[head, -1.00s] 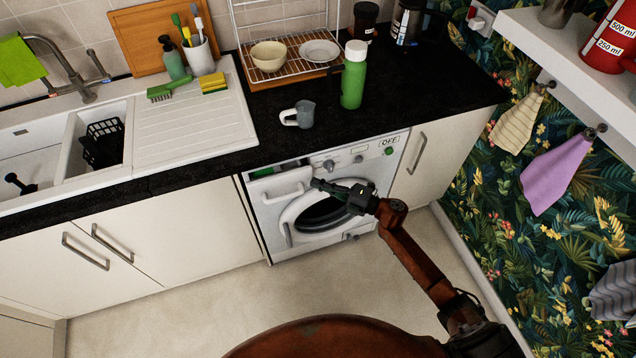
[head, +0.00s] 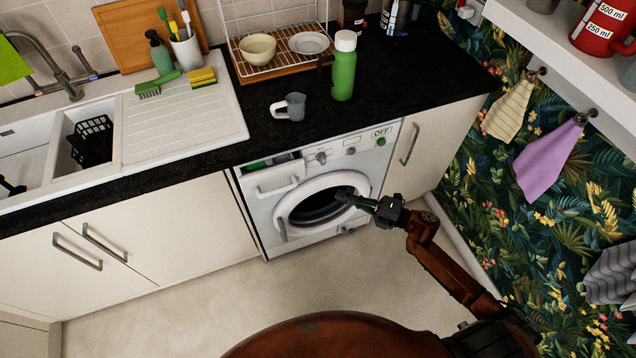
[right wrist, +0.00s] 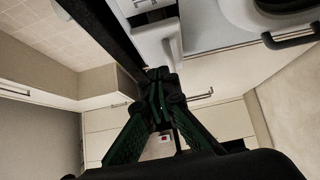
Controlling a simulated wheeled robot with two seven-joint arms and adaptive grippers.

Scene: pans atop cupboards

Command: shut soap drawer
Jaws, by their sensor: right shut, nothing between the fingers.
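The soap drawer (head: 277,187) is at the upper left of the white washing machine (head: 375,160). It stands pulled out, with its open top and something green inside showing behind the white front. In the right wrist view, a white box-like part that looks like the drawer (right wrist: 158,42) hangs above the fingers. My right gripper (head: 342,194) is shut and empty, in front of the machine's round door, right of and lower than the drawer and apart from it. Its closed fingers also show in the right wrist view (right wrist: 159,74). My left gripper is not in view.
The black worktop (head: 230,160) overhangs the machine, with a grey mug (head: 293,107) and a green bottle (head: 343,72) on it. Cupboard doors (head: 190,230) flank the machine. The floor (head: 190,310) in front is clear.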

